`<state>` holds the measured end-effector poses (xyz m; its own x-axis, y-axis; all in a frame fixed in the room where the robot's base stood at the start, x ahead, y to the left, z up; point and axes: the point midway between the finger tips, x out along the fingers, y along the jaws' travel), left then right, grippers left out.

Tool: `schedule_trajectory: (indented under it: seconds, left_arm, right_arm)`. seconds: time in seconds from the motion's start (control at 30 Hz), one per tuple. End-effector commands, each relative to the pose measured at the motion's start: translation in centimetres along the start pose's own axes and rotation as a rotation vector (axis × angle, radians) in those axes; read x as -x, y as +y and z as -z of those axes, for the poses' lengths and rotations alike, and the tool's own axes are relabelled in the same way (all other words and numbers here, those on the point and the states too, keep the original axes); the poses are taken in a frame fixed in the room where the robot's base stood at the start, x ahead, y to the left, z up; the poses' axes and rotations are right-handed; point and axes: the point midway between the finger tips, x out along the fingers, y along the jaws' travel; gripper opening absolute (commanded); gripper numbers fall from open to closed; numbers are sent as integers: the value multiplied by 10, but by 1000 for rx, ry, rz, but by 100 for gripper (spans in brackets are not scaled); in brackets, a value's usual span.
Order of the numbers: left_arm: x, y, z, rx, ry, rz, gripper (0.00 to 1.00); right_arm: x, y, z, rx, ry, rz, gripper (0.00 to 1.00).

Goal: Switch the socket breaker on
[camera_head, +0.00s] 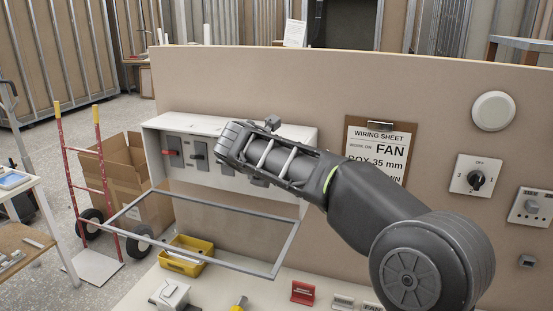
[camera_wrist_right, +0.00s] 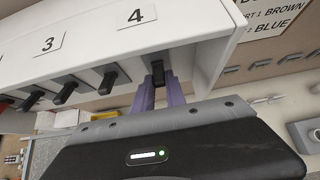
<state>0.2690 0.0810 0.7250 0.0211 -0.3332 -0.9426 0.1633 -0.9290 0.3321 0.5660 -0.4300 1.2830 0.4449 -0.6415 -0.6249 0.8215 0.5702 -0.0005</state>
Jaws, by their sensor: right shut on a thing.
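A white breaker box (camera_head: 160,123) is fixed on the tan panel in the head view. A red lever (camera_head: 171,153) and a black lever (camera_head: 198,155) show on its left part; my right arm hides much of the rest. In the right wrist view, several black levers stick out in a row under the labels 3 and 4. My right gripper (camera_wrist_right: 158,95) is shut on the black lever (camera_wrist_right: 158,72) below the label 4 (camera_wrist_right: 136,16), one finger on each side. No label naming the socket breaker is readable. My left gripper is not in view.
An open grey metal frame (camera_head: 285,250) juts out below the box. A yellow bin (camera_head: 187,256) and a red sign (camera_head: 303,292) stand on the bench below. A clipboard (camera_head: 379,135) and a rotary switch (camera_head: 477,180) are on the panel to the right.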

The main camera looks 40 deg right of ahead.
Motion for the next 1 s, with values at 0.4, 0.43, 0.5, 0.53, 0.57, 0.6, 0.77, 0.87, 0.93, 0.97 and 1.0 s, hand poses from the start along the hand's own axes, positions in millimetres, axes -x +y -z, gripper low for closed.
schedule_trajectory:
  seconds: [0.4,0.43,0.5,0.53,0.57,0.6,0.77,0.87,0.93,0.97,1.0]
  left_arm:
    - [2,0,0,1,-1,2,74]
    - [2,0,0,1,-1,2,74]
    - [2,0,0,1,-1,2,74]
    - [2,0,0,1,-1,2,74]
    - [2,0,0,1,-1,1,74]
    - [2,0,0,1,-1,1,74]
    - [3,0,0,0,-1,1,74]
    - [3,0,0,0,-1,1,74]
    - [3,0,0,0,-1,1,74]
    - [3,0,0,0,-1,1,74]
    - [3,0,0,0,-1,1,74]
  right_arm:
    - [2,0,-10,-2,195,-2,0]
    - [2,0,-10,-1,200,-1,0]
    - [2,0,-10,-1,209,-1,0]
    - [2,0,-10,-1,212,-1,0]
    - [2,0,-10,-1,213,-2,0]
    - [2,0,-10,-1,214,-2,0]
    - [3,0,-10,-1,214,-2,0]
    - [3,0,-10,-1,213,-2,0]
    - [3,0,-10,-1,213,-2,21]
    - [3,0,-10,-1,213,-2,24]
    - [3,0,-10,-1,213,-1,27]
